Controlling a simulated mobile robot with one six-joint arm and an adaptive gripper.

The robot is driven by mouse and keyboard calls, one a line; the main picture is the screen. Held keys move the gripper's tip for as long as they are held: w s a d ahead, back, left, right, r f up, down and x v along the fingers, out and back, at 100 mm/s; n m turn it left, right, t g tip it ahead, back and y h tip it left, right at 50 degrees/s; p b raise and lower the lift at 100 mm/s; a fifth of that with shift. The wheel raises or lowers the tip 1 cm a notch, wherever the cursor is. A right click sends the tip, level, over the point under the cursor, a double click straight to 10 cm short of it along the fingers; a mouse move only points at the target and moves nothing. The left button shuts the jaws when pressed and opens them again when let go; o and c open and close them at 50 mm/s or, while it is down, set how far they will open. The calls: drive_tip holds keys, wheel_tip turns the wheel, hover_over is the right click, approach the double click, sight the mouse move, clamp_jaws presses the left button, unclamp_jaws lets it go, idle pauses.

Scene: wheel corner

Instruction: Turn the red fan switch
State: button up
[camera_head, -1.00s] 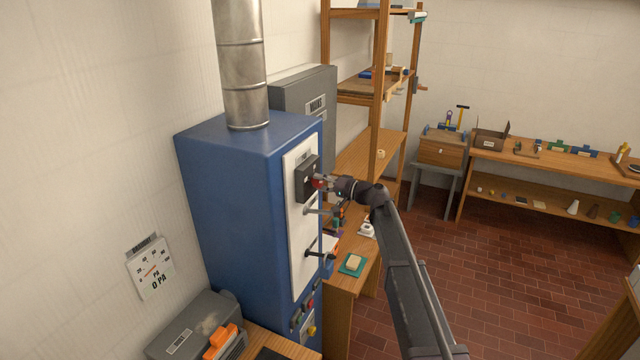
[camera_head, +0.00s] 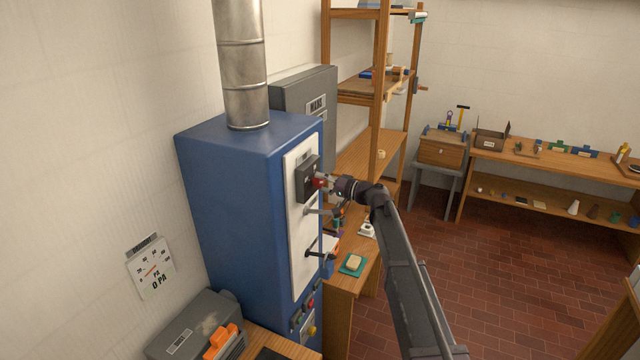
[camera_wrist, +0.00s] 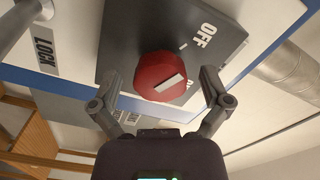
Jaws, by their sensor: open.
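The red fan switch (camera_wrist: 160,76) is a round knob with a white pointer bar, on a dark plate (camera_wrist: 118,38) marked OFF. In the wrist view the bar lies aslant, and not in line with the OFF lettering. In the head view the red knob (camera_head: 319,183) shows on the dark box on the white panel of the blue cabinet. My gripper (camera_wrist: 165,92) is open, with one finger on each side of the knob. I cannot tell whether the fingers touch it. A second label near the knob is partly hidden. My gripper also shows at the knob in the head view (camera_head: 326,181).
The blue cabinet (camera_head: 235,200) has handles (camera_head: 318,211) below the switch, one marked LOCK in the wrist view (camera_wrist: 44,50). Wooden shelves (camera_head: 376,120) and a bench (camera_head: 345,290) stand close behind my arm. The brick floor (camera_head: 480,290) at right is clear.

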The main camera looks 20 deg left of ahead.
drive_tip(key=shift+d, duration=0.1)
drive_tip(key=s+d, duration=0.1)
drive_tip(key=d, duration=1)
drive_tip(key=shift+d, duration=0.4)
drive_tip(key=s+d+f+h+b, duration=0.35)
drive_tip(key=s+d+f, duration=0.2)
drive_tip(key=f, duration=0.25)
drive_tip(key=s+d+f+m+h+b, duration=0.1)
drive_tip(key=s+d+f+h+b, duration=0.25)
drive_tip(key=d+f, duration=0.4)
drive_tip(key=s+d+f+h+b, duration=0.2)
drive_tip(key=s+d+f+b, duration=0.3)
drive_tip(key=f, duration=0.4)
drive_tip(key=s+d+f+m+h+b, duration=0.1)
drive_tip(key=s+d+f+h+b, duration=0.1)
drive_tip(key=d, duration=0.5)
drive_tip(key=s+d+f+m+g+h+b, duration=0.1)
drive_tip(key=s+d+f+h+b, duration=0.1)
drive_tip(key=s+d+f+h, duration=0.2)
drive_tip(key=s+d+f+m+h+b, duration=0.1)
drive_tip(key=s+d+f+h+b, duration=0.1)
drive_tip(key=s+d+f, duration=0.5)
drive_tip(key=shift+s+d+g+h+b, duration=0.3)
drive_tip(key=shift+s+d+h+b, duration=0.15)
drive_tip(key=shift+s+d, duration=1)
drive_tip(key=shift+w+d, duration=0.15)
